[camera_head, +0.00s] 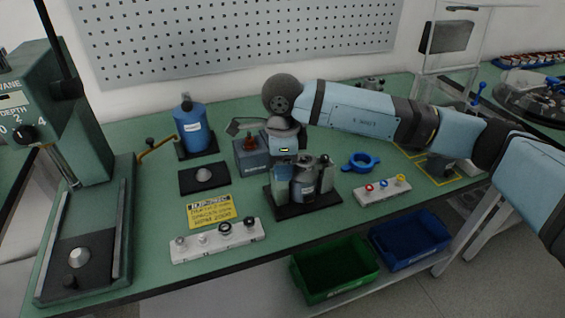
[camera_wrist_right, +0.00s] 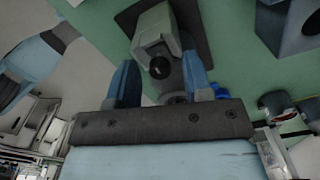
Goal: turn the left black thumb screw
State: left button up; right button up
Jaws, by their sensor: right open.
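The grey fixture (camera_head: 303,188) stands on a black base plate in the middle of the green bench. My right gripper (camera_head: 287,160) points down at its upper left side, and its fingertips are hard to make out there. In the right wrist view my right gripper (camera_wrist_right: 160,84) is open, with one blue finger on each side of a grey block. A round black screw head (camera_wrist_right: 160,67) shows on that block between the fingers, apart from both. I cannot tell whether it is the left thumb screw. My left gripper is not in view.
A grey box (camera_head: 252,157) stands just left of the fixture, with a blue bottle (camera_head: 190,130) beyond. A white strip with knobs (camera_head: 217,241) lies front left. A button box (camera_head: 382,189) and blue ring (camera_head: 360,162) lie right. Green bin (camera_head: 335,270) and blue bin (camera_head: 408,240) sit below.

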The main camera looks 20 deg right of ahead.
grip_shut()
jog(key=shift+m, duration=0.8)
grip_release()
notch_tip(320, 180, up, 14)
jog(key=p, duration=0.1)
